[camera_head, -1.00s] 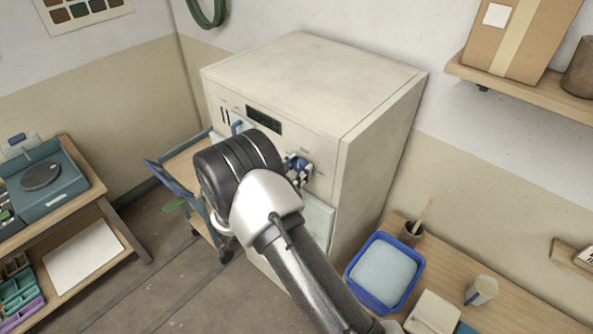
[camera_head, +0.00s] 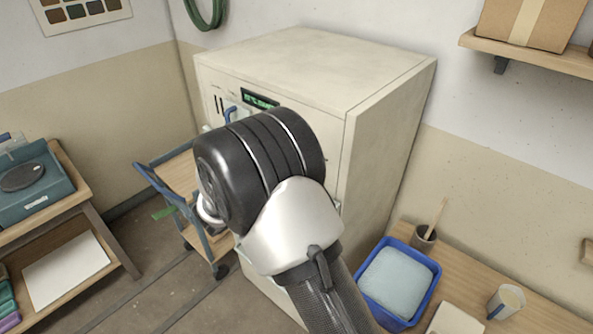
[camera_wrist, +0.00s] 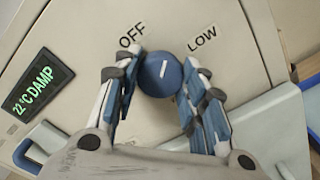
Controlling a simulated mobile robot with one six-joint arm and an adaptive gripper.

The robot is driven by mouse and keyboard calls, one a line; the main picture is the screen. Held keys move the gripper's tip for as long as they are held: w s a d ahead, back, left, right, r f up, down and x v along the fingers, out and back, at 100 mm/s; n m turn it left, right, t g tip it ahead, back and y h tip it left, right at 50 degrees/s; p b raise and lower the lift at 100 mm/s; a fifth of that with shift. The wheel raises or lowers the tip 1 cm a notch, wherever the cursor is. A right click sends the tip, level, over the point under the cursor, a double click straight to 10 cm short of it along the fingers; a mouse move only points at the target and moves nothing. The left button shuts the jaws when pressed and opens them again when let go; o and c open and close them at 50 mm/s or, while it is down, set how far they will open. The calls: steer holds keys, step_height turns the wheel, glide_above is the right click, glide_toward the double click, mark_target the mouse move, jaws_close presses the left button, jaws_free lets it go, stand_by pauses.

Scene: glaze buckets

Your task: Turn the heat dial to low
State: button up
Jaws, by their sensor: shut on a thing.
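The heat dial (camera_wrist: 160,75) is a round blue knob with a white pointer mark on the cream cabinet (camera_wrist: 75,28). In the wrist view my gripper (camera_wrist: 162,84) has one finger on each side of the dial and is shut on it. The pointer leans up and right, between the OFF label (camera_wrist: 131,35) and the LOW label (camera_wrist: 202,38). A lit display (camera_wrist: 38,82) reads "22°C DAMP" in green. In the head view the cabinet (camera_head: 310,65) and display (camera_head: 260,100) show, but my arm hides the dial and fingers.
A blue handle (camera_wrist: 32,146) sits below the display. A cart with blue rails (camera_head: 160,183) stands left of the cabinet. A blue tub (camera_head: 432,275) and a cup (camera_head: 505,300) stand on the bench at right. A shelf (camera_head: 530,52) holds a cardboard box (camera_head: 533,22).

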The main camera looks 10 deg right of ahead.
steer(key=m+b, duration=0.7)
steer(key=b, duration=0.6)
steer(key=shift+f, duration=0.15)
steer(key=shift+m, duration=0.4)
steer(key=o, duration=1.1)
steer(key=v, duration=1.2)
